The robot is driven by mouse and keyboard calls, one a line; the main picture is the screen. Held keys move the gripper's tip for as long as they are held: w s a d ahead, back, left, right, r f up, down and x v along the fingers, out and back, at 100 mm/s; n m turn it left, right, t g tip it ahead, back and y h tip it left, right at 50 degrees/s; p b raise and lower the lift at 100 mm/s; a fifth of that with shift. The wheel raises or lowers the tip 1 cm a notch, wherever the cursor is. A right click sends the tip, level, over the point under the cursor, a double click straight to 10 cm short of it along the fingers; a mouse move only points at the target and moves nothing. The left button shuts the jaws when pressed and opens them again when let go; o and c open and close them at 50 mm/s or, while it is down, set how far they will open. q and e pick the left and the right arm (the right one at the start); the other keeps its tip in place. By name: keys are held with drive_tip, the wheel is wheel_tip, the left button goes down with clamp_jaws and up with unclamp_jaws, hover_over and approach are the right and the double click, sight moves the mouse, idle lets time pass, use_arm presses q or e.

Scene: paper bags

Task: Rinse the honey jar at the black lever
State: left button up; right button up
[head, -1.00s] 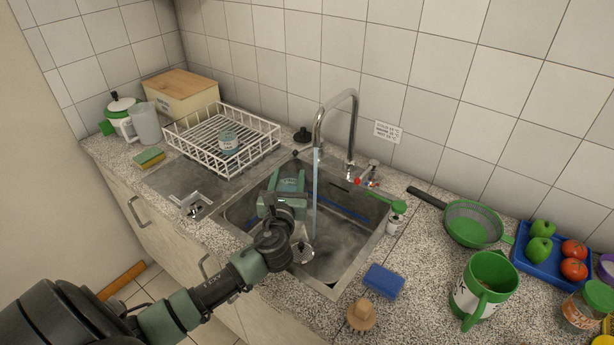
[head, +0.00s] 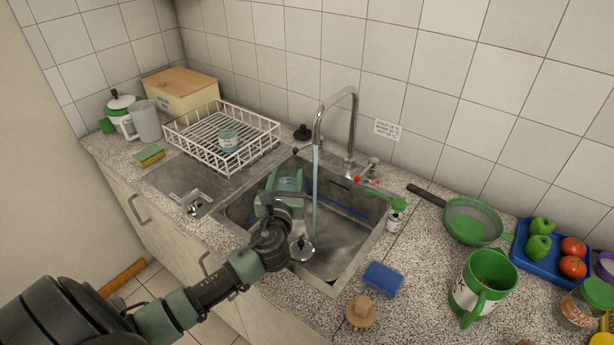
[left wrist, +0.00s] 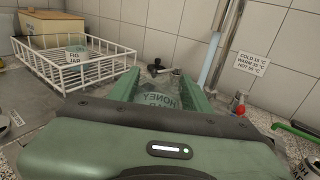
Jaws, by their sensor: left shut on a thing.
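My left gripper (head: 286,187) is shut on the honey jar (head: 288,184), a clear jar with "HONEY" lettering in the left wrist view (left wrist: 158,92). It holds the jar over the left part of the steel sink (head: 340,262). A water stream (head: 314,190) falls from the curved tap (head: 337,97), just right of the jar in the head view. The jar seems beside the stream, but I cannot tell whether water touches it. A small black knob (head: 295,151) shows at the sink's back edge; I cannot tell if it is the black lever. My right gripper is out of view.
A white dish rack (head: 205,163) with the fig jar (head: 228,140) stands left of the sink. A blue sponge (head: 383,279) and a brush (head: 360,312) lie on the front counter.

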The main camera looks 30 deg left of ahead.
use_arm(q)
drive_tip(key=shift+r, duration=0.1)
idle(0.3)
drive_tip(key=shift+s+a+r+p, duration=0.1)
drive_tip(key=shift+s+r+p, duration=0.15)
drive_tip(key=shift+p, duration=0.2)
drive_tip(key=shift+s+a+r+p, duration=0.2)
drive_tip(key=shift+s+r+p, duration=0.4)
drive_tip(key=shift+s+p, duration=0.15)
drive_tip(key=shift+s+a+r+p, duration=0.25)
drive_tip(key=shift+s+r+p, duration=0.3)
drive_tip(key=shift+s+p, duration=0.2)
drive_tip(key=shift+s+a+r+p, duration=0.2)
drive_tip(key=shift+s+r+p, duration=0.45)
drive_tip(key=shift+p, duration=0.1)
drive_tip(key=shift+f, duration=0.1)
